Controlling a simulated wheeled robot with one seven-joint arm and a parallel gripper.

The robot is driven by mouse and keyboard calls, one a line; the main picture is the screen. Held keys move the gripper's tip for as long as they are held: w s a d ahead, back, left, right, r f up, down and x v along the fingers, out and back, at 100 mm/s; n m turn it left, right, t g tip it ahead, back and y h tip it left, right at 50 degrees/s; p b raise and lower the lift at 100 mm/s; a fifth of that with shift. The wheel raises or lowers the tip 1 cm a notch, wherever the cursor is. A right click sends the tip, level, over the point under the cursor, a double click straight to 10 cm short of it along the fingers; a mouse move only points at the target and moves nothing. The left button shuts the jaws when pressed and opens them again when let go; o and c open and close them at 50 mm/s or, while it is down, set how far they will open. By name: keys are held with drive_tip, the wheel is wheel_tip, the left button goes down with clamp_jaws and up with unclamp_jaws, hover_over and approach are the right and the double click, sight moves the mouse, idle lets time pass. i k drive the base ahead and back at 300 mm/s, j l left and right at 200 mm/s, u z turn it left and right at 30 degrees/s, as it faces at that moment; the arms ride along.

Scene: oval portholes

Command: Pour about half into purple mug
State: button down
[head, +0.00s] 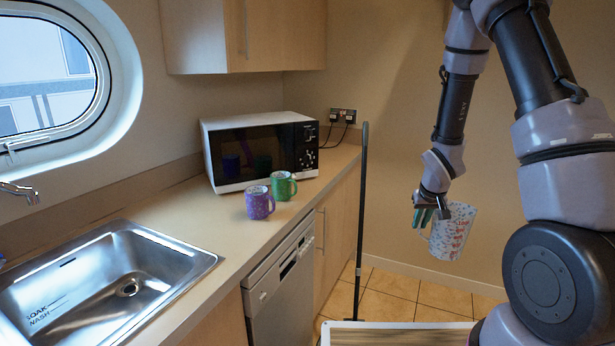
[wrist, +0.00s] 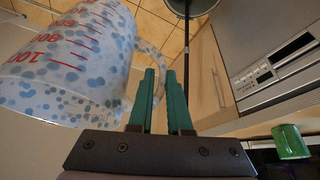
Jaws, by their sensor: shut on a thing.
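The purple mug (head: 258,203) stands upright on the counter in front of the microwave, its handle to the right. A green mug (head: 283,186) stands close behind it to the right; it also shows in the wrist view (wrist: 291,142). My gripper (head: 428,212) is off to the right of the counter, well away from both mugs. It is shut on the handle side of a pale measuring jug (head: 454,233) with blue spots and red markings. The jug looks slightly tilted, and its contents cannot be seen. In the wrist view the jug (wrist: 65,65) fills the upper left beside the teal fingers.
A white microwave (head: 260,150) sits at the back of the counter. A steel sink (head: 110,285) is at the front left. A thin dark pole (head: 361,220) stands on the floor between the counter and my gripper. A wall cabinet (head: 245,35) hangs above.

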sight(256, 197)
drive_tip(key=k+u, duration=0.4)
drive_tip(key=k+j+u, duration=0.1)
drive_tip(key=k+u, duration=0.25)
drive_tip(key=i, duration=0.1)
